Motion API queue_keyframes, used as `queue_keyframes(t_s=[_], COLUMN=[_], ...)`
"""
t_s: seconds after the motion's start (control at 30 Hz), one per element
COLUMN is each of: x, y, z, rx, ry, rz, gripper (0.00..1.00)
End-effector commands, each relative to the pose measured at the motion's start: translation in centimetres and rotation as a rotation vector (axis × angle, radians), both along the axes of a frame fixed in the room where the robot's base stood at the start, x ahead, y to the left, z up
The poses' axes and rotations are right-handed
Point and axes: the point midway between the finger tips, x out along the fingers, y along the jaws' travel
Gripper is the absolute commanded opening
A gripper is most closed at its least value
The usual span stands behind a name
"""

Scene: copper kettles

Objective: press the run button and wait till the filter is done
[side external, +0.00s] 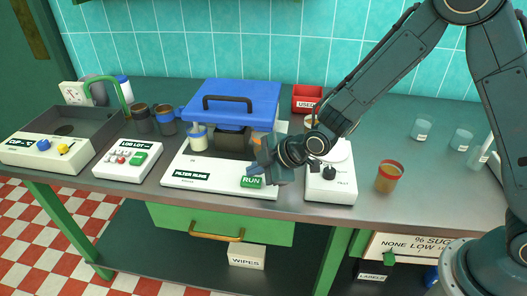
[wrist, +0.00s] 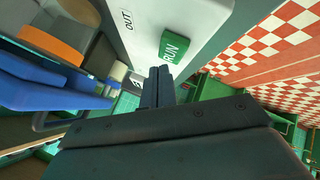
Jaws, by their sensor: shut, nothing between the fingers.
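The filter machine (side external: 208,178) is a white base labelled "FILTER RUNS" with a blue lid (side external: 232,103) on top. The green RUN button (side external: 250,182) sits at its front right corner, and it also shows in the wrist view (wrist: 175,47). My gripper (side external: 262,172) is shut and empty, with its fingertips close beside the button. In the wrist view the closed fingertips (wrist: 159,75) are just below the button's lower edge; I cannot tell whether they touch it. A dark block and a small white jar (side external: 198,138) stand under the lid.
The "LOG LOT" box (side external: 127,162) stands left of the machine, and a white unit with a black knob (side external: 331,183) stands close on its right. An amber cup (side external: 388,176) is further right. Two dark jars (side external: 141,118) stand behind left. The counter's front edge is near.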

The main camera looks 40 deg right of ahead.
Motion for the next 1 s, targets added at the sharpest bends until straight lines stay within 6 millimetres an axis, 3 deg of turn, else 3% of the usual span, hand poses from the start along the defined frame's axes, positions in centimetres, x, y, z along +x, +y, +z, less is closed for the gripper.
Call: queue_keyframes(t_s=[0.27,1.0], x=[0.0,0.0], y=[0.0,0.0], z=[0.6,5.0], rx=[0.001,0.001], ry=[-0.003,-0.001], rz=[0.0,0.0], gripper=[0.0,0.0])
